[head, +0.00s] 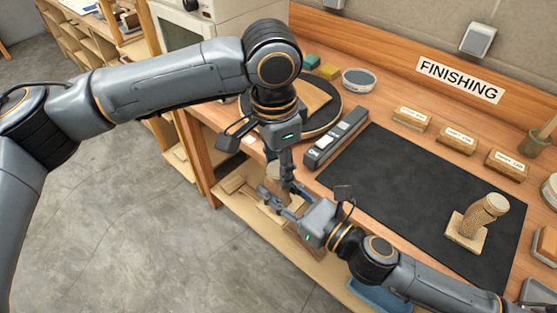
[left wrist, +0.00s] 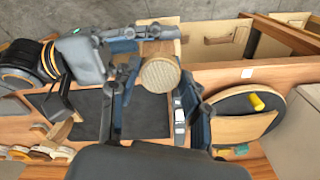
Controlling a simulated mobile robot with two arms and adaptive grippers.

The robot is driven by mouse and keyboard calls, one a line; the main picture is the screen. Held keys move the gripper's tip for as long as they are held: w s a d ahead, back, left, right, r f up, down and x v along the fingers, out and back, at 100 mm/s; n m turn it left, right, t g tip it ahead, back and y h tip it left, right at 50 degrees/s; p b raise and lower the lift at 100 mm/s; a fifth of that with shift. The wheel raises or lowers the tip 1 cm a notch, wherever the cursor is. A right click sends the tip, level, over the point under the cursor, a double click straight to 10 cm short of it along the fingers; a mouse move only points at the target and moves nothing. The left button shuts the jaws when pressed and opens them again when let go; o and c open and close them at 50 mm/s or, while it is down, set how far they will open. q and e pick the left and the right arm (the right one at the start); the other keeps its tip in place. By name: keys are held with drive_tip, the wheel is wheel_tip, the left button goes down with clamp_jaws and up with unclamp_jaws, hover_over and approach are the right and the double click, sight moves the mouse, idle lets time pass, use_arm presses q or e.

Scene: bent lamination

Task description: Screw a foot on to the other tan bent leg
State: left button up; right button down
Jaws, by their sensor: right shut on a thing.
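A tan bent leg (left wrist: 160,75) shows its round end in the left wrist view, with a square tan plate behind it. In the head view it is mostly hidden behind my grippers (head: 272,172). My right gripper (head: 285,208) is shut on this leg, off the table's front edge. My left gripper (head: 287,178) points down just above it. In the left wrist view its fingers are apart, one on either side of the round end; I cannot tell whether they touch it. Another tan bent leg (head: 488,210) stands on a square plate (head: 466,233) on the mat.
A black mat (head: 400,185) covers the table's middle and is mostly clear. A grey tool strip (head: 336,137) lies along its left edge. Labelled wooden blocks (head: 457,138) line the back.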

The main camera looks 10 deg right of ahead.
use_arm(q)
drive_tip(key=c, duration=0.7)
drive_tip(key=shift+m, duration=0.9)
drive_tip(key=o, duration=1.4)
drive_tip(key=shift+r, duration=0.1)
drive_tip(key=r, duration=1.1)
drive_tip(key=shift+s+a+r, duration=0.25)
drive_tip(key=shift+a+r, duration=0.05)
drive_tip(key=shift+r, duration=0.1)
